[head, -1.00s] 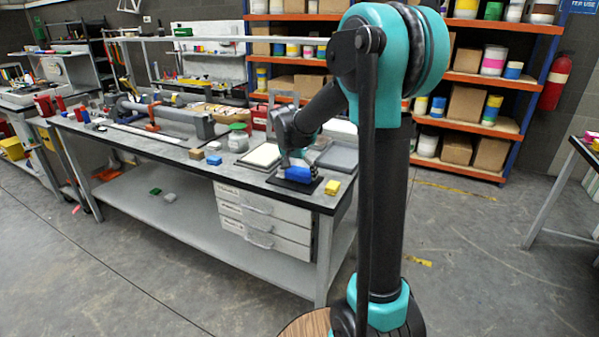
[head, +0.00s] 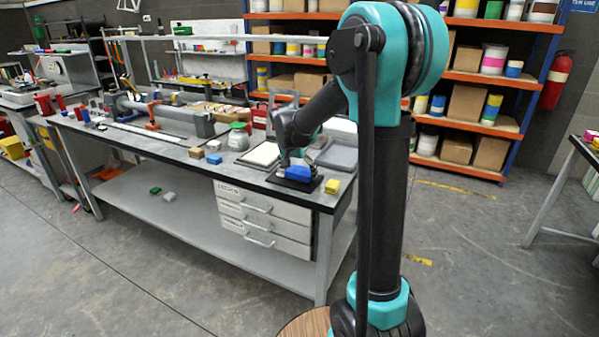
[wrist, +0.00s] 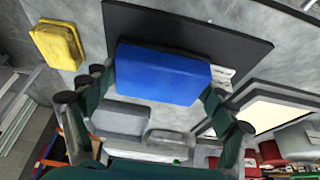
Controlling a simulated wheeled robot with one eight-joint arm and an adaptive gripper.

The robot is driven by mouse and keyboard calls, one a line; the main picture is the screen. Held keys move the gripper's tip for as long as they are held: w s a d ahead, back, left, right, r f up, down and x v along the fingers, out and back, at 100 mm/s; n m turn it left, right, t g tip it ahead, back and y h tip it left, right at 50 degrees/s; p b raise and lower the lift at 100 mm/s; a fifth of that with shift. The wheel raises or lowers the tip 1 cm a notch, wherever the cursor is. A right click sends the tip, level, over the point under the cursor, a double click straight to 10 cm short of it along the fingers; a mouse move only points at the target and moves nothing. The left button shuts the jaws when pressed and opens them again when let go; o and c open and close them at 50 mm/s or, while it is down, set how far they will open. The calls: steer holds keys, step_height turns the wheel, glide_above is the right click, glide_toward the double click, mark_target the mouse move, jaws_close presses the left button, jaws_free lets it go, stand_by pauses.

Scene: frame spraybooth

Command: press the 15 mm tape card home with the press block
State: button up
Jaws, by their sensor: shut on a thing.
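My gripper (wrist: 155,95) is shut on a blue block (wrist: 165,75), which seems to be the press block. In the head view the blue block (head: 299,173) sits low over a black board (head: 276,180) at the bench's near right corner. In the wrist view the block covers the middle of the black board (wrist: 245,50); I cannot tell whether it touches. A small white piece with dark marks (wrist: 222,77), perhaps the tape card, shows beside the block's right end. The rest of it is hidden, and I cannot read its size.
A yellow block (head: 332,187) stands right of the board, near the bench edge. A white framed panel (head: 262,155) and a grey tray (head: 340,157) lie behind. A tan block (head: 196,153), another blue-topped block (head: 214,159) and a green-lidded jar (head: 238,138) stand left.

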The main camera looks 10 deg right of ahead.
stand_by(0.4)
steer(key=shift+r, duration=3.5)
